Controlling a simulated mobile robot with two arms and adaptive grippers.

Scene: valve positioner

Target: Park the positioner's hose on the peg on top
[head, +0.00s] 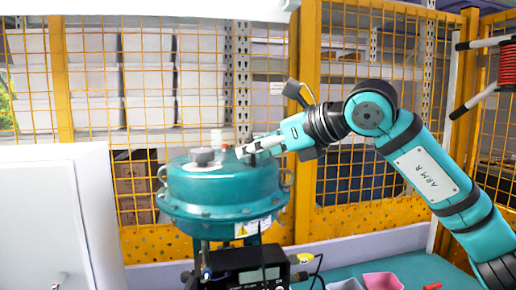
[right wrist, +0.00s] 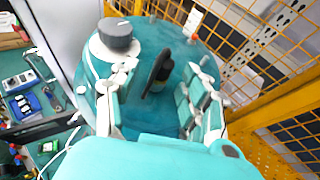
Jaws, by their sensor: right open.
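The teal round actuator drum (head: 222,190) stands upright, with a grey cap (head: 203,156) on top; the cap also shows in the right wrist view (right wrist: 117,36). The black positioner box (head: 245,268) sits below the drum, with a thin dark hose or cable (head: 262,262) at its front. A black upright piece (right wrist: 160,68) stands on the drum top between my right fingers; I cannot tell whether it is the peg or a hose end. My right gripper (head: 243,151) is open above the drum's right side, its fingers (right wrist: 157,102) apart around that piece. My left gripper is out of view.
Yellow mesh fencing (head: 95,95) stands behind the drum. A white cabinet (head: 50,215) is at the left. A teal bench (head: 440,272) at the lower right holds a pink bin (head: 382,281) and a grey bin (head: 345,285). A red reel (head: 508,65) hangs at the far right.

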